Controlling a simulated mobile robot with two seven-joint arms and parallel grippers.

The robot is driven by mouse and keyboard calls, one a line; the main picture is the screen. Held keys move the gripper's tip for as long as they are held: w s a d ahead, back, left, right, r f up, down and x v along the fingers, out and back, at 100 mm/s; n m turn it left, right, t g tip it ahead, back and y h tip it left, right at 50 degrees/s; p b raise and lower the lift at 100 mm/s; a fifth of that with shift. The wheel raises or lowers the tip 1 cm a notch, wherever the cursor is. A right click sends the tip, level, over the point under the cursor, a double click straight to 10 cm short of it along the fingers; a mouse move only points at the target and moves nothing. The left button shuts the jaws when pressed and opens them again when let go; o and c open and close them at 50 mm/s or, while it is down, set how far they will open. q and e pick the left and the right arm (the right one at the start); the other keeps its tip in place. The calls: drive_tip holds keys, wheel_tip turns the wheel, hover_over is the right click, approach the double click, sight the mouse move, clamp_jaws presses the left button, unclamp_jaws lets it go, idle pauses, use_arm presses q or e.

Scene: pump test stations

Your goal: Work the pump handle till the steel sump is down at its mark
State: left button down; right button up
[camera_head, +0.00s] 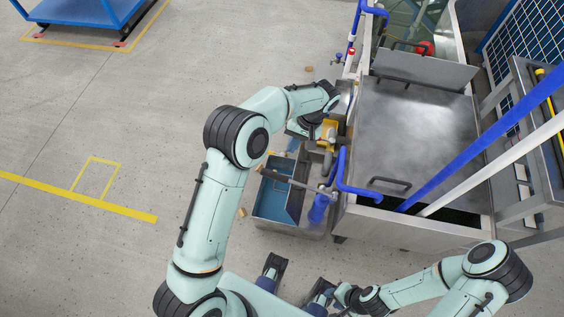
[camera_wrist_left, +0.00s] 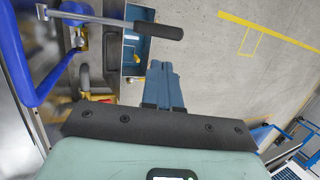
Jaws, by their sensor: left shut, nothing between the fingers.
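The pump handle (camera_head: 285,180) is a grey bar with a dark grip, reaching out beside the steel tank above a blue-lined tray. In the left wrist view the handle (camera_wrist_left: 110,20) crosses the top, its dark grip (camera_wrist_left: 158,30) to the right. My left gripper (camera_wrist_left: 163,68) is shut and empty, its blue fingers side by side, apart from the grip in the picture. The steel sump (camera_head: 410,130) appears to be the large lidded tank; its level and mark cannot be made out. My right gripper (camera_head: 320,293) is low in the head view; its fingers are unclear.
The blue-lined tray (camera_head: 272,198) stands on the floor under the handle. Blue pipes (camera_head: 350,180) run along the tank's near side. Yellow fittings (camera_head: 328,133) sit near my left wrist. A blue cart (camera_head: 85,12) is far left.

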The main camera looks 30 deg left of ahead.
sight(274, 174)
use_arm(q)
drive_tip(key=shift+s, duration=0.2)
use_arm(e)
drive_tip(key=shift+s, duration=0.15)
use_arm(q)
drive_tip(key=x, duration=1.4)
drive_tip(key=shift+b, duration=0.4)
use_arm(e)
drive_tip(key=shift+f, duration=0.4)
use_arm(q)
drive_tip(key=shift+f, duration=0.15)
